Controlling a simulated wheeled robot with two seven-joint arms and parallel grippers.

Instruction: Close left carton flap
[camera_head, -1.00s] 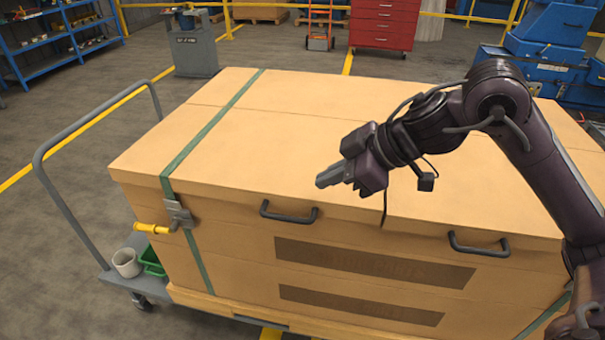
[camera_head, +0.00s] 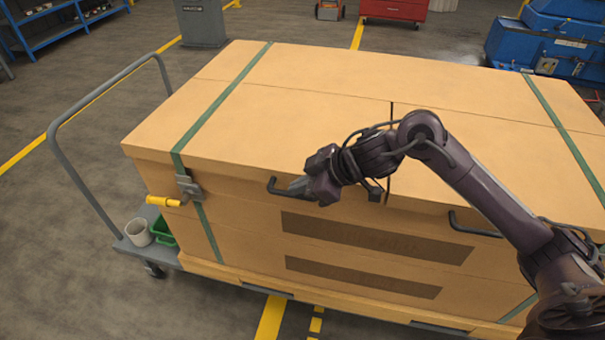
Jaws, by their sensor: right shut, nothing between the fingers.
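A large tan carton (camera_head: 230,225) stands with its top lying flat. A seam from the front edge marks off the left part of the top, the left flap (camera_head: 290,125). A dark left handle (camera_head: 276,187) sits on the front, just under the top's edge. My right gripper (camera_head: 296,188) is shut and empty, at the front edge beside the left handle. It overlaps the handle's right end in the picture; I cannot tell whether they touch. My right arm hides part of the top and front. My left gripper is not in view.
Green straps (camera_head: 220,105) cross the carton, the left one with a metal buckle (camera_head: 188,188) and yellow lever (camera_head: 165,201). A right handle (camera_head: 474,225) is partly covered by my arm.

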